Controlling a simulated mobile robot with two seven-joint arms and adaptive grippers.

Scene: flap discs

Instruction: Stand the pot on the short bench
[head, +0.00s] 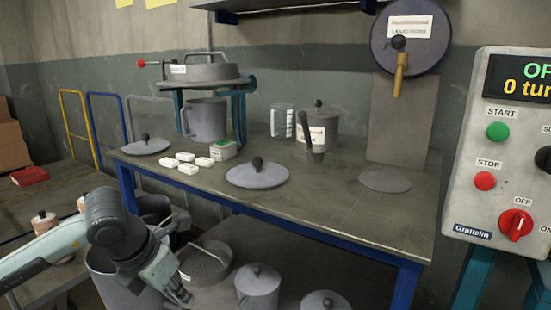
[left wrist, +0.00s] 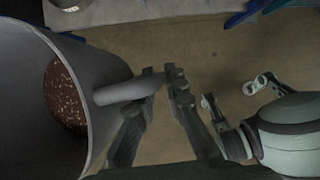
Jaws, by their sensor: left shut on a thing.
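My left gripper (head: 180,292) is shut on the handle of a large grey pot (head: 112,285). In the left wrist view the pot (left wrist: 108,70) fills the left side, with brown, speckled contents inside. The fingers (left wrist: 160,80) close around its handle there. In the head view my arm hides part of the pot. A low bench (head: 62,188) with a brown top stands at the far left; I cannot tell if it is the short bench. My right gripper (left wrist: 230,95) seems to show at the right of the left wrist view, fingers apart and empty.
The blue-framed table (head: 330,205) holds lids, a jug (head: 205,118), small white blocks and a pot with a label (head: 318,128). Lidded pots (head: 258,285) stand on its lower shelf. A red box (head: 29,176) lies on the low bench. A control panel (head: 505,150) is at right.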

